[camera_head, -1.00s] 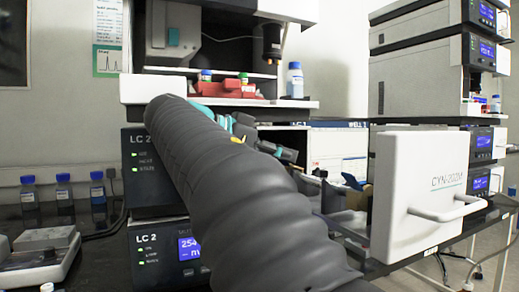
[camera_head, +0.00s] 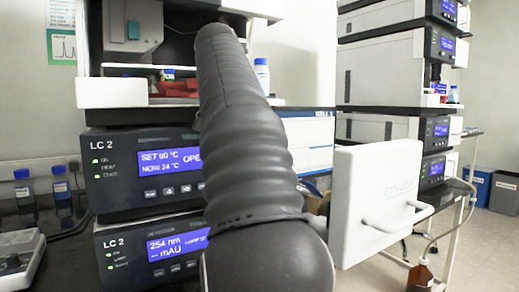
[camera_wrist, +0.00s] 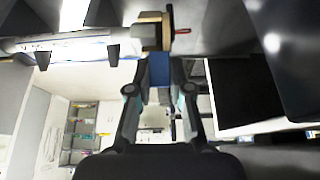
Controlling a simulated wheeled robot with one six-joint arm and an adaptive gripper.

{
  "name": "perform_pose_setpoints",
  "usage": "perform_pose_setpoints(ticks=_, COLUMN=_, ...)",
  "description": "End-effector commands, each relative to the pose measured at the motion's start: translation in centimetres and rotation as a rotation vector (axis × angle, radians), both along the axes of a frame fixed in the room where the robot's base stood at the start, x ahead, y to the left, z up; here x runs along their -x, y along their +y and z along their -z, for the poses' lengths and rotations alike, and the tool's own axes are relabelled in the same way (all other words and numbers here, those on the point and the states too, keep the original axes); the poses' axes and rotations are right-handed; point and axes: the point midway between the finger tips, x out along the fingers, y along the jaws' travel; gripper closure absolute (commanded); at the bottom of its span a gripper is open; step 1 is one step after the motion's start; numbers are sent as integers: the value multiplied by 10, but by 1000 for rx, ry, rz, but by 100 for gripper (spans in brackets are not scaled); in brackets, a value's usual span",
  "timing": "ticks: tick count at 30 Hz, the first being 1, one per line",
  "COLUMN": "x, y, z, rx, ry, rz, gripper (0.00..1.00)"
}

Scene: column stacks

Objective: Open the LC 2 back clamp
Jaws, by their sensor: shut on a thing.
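The LC 2 oven unit (camera_head: 140,185) stands in the middle of the stack, its display reading SET 60 °C, NOW 24 °C and part of a word "OPE". A second LC 2 unit (camera_head: 120,262) is below it. My arm covers the middle of the head view and hides my gripper there. In the wrist view, my gripper (camera_wrist: 160,75) is shut on a blue piece, likely the clamp lever (camera_wrist: 159,69). A tan and dark block (camera_wrist: 152,32) sits just beyond it. I cannot tell from the picture whether this is the back clamp, or how far it is open.
The white door (camera_head: 375,205) with a handle stands swung out at the right of the stack. A blue-capped bottle (camera_head: 262,74) stands on the ledge above. Several bottles (camera_head: 62,187) and a small instrument (camera_head: 18,258) are at the left. Another stack is behind at right.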

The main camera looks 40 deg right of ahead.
Motion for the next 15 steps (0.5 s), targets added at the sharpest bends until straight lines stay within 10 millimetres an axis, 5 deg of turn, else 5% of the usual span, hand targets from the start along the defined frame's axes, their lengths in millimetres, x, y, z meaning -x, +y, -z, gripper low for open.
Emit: perform_pose_setpoints(ticks=15, x=1, y=-3, z=3, rx=-72, ry=-12, rz=1, gripper=100)
